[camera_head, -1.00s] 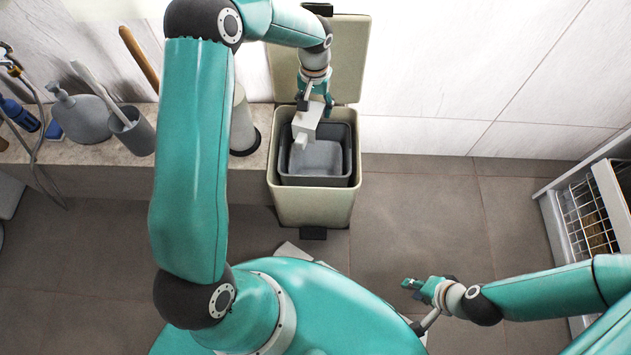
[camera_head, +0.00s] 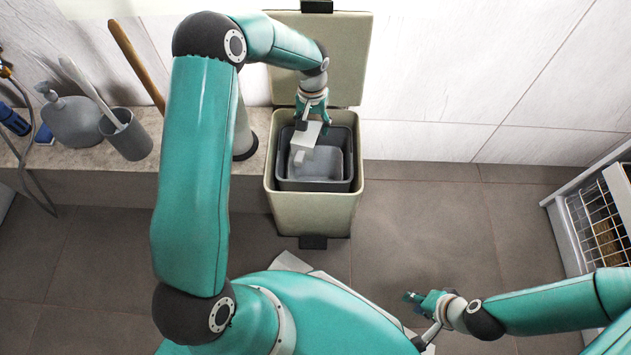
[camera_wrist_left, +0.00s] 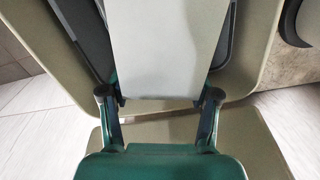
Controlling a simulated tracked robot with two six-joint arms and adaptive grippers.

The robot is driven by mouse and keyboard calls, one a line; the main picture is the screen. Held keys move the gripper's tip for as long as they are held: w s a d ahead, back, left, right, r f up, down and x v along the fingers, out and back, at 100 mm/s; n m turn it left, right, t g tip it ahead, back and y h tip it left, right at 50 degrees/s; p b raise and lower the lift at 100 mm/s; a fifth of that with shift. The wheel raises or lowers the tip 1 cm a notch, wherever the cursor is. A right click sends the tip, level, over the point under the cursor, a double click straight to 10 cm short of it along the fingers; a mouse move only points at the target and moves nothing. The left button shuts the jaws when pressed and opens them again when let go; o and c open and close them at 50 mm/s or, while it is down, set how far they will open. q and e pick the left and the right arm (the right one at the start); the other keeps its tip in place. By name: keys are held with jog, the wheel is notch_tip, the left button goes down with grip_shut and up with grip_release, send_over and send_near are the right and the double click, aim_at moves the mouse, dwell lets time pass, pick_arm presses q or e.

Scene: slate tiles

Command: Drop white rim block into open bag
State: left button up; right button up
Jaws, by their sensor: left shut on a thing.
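The white block (camera_head: 306,136) is a pale box with a smaller stub on its lower end. My left gripper (camera_head: 313,119) is shut on its upper end and holds it over the mouth of the bin. In the left wrist view the block (camera_wrist_left: 167,45) sits between the fingertips of the same gripper (camera_wrist_left: 160,97). Below it is a grey liner bucket (camera_head: 343,163), open at the top, inside a beige bin (camera_head: 312,212). No soft bag can be made out. My right gripper (camera_head: 420,298) is low at right, away from the bin; its finger gap is unclear.
The bin's lid (camera_head: 340,65) stands open against the wall. A stone ledge (camera_head: 90,170) at left bears a soap bottle (camera_head: 72,122), a grey cup (camera_head: 127,137) and a grey cylinder (camera_head: 242,130). A white rack (camera_head: 592,225) stands at far right. Floor between bin and rack is clear.

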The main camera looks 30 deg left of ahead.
pick_arm(q)
jog(key=o, duration=1.2)
notch_tip(320, 180, up, 12)
jog(key=shift+f, duration=0.1)
